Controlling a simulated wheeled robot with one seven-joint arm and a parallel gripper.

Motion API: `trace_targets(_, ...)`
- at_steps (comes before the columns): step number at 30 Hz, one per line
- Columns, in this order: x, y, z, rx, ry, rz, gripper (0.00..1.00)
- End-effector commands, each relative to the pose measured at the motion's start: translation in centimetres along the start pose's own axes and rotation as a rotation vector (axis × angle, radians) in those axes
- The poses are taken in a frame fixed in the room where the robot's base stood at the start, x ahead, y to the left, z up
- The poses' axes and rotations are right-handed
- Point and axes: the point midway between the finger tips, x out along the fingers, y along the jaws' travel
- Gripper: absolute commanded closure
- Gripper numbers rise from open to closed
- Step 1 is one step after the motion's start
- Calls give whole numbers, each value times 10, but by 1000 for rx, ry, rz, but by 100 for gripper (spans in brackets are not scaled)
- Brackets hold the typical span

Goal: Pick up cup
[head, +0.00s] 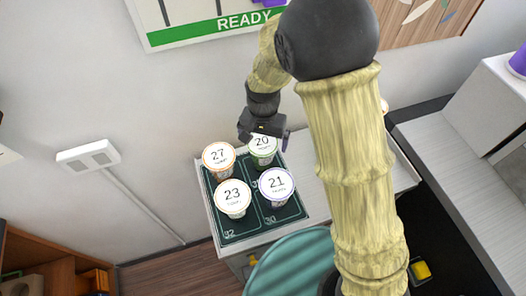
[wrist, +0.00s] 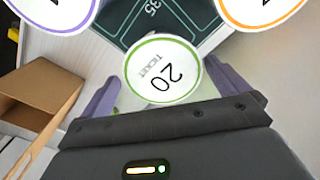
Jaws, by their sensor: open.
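Several lidded cups with numbers stand on a dark green mat (head: 232,232) on a small table. The green-rimmed cup 20 (head: 264,160) is at the back right of the group, and its lid fills the middle of the wrist view (wrist: 162,69). My gripper (head: 272,138) is open, right at cup 20. In the wrist view its purple fingers (wrist: 168,92) are on either side of the cup's lid. I cannot tell whether they touch it. The task does not say which cup.
Orange-rimmed cup 27 (head: 219,157) stands left of cup 20. Purple-rimmed cup 21 (head: 276,185) and green-rimmed cup 23 (head: 233,198) stand in front. A READY sign (head: 217,25) hangs behind. In the wrist view, an open brown box (wrist: 38,92) is at left.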

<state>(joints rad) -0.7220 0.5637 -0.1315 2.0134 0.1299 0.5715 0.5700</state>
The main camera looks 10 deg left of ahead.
Motion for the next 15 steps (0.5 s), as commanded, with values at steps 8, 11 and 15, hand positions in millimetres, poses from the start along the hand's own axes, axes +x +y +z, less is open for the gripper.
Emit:
trace_targets(8,32,-2,-1,0,-3,3,0)
trace_targets(11,39,-2,0,-1,-2,2,0)
trace_targets(15,41,-3,0,-2,0,0,0)
